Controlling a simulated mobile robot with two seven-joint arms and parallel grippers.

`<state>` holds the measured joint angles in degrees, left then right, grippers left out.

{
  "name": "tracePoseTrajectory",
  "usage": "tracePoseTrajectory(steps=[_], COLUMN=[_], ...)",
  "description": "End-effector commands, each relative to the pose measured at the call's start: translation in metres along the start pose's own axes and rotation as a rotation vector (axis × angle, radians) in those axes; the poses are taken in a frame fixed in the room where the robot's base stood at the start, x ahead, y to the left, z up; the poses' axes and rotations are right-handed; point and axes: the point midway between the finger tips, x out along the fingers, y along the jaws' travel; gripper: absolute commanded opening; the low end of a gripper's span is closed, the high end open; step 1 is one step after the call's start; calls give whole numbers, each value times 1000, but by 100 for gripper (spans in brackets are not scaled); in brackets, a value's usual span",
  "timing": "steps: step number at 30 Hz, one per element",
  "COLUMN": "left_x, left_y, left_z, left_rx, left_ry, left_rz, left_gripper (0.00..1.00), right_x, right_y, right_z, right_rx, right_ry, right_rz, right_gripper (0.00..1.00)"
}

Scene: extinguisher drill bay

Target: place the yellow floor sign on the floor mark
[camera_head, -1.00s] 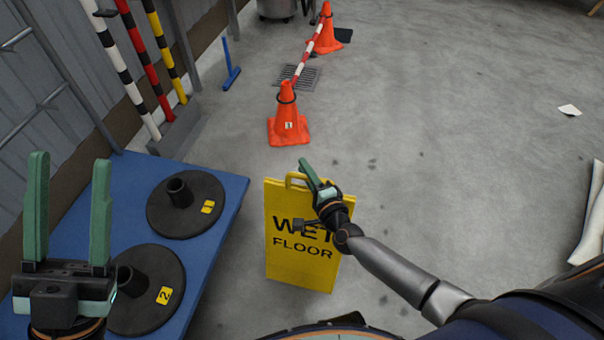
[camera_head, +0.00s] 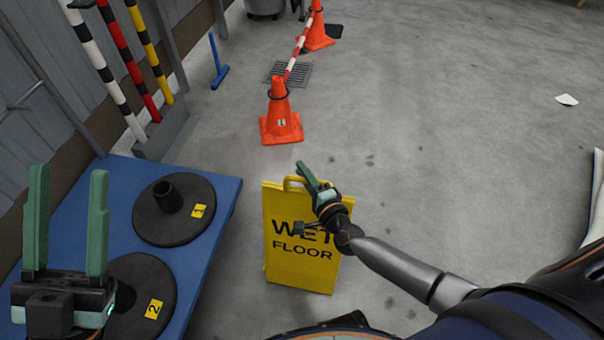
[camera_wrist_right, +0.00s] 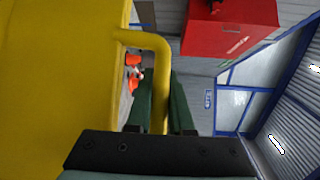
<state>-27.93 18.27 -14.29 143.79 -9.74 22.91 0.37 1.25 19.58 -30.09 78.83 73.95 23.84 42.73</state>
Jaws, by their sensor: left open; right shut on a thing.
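The yellow floor sign (camera_head: 298,262), lettered "WET FLOOR", hangs upright in front of me in the head view. My right gripper (camera_head: 308,176) is shut on the sign's top handle. In the right wrist view the yellow handle (camera_wrist_right: 160,85) passes between the green fingers, with the sign's panel (camera_wrist_right: 50,80) to the left. Part of the sign's lettering is hidden by my right wrist. I cannot tell whether its lower edge touches the floor. My left gripper (camera_head: 66,225) is open and empty at the left, over the blue platform. I cannot make out a floor mark.
The blue platform (camera_head: 215,215) at the left carries two black round bases, numbered 1 (camera_head: 150,222) and 2 (camera_head: 135,275). An orange cone (camera_head: 280,120) stands beyond the sign, joined by a striped bar to another cone (camera_head: 317,35). Striped poles lean at the left wall.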

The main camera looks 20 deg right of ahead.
Motion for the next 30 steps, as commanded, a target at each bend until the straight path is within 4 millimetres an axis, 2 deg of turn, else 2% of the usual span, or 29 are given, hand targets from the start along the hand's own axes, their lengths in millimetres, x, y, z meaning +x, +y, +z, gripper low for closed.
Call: tracePoseTrajectory(steps=[1, 6, 7, 14, 24, 30], left_x=[1, -2, -1, -1, 3, 10], left_y=[0, 2, 1, 1, -2, -6], left_z=[-1, 2, 1, 0, -3, -11], left_rx=[1, 3, 4, 3, -1, -5], left_ry=[1, 2, 2, 3, 5, 10], left_rz=[2, 3, 3, 1, -7, -10], left_gripper=[50, 50, 50, 50, 50, 50], right_x=[1, 2, 0, 0, -2, -33], right_y=[-4, 0, 2, 2, -2, -2], right_z=[0, 0, 0, 0, 0, 0], right_rx=[1, 1, -2, 0, 0, 0], right_ry=[1, 1, 0, 0, 0, 0], right_rz=[-7, -7, -1, 0, 2, 4], right_gripper=[0, 0, 23, 49, 50, 50])
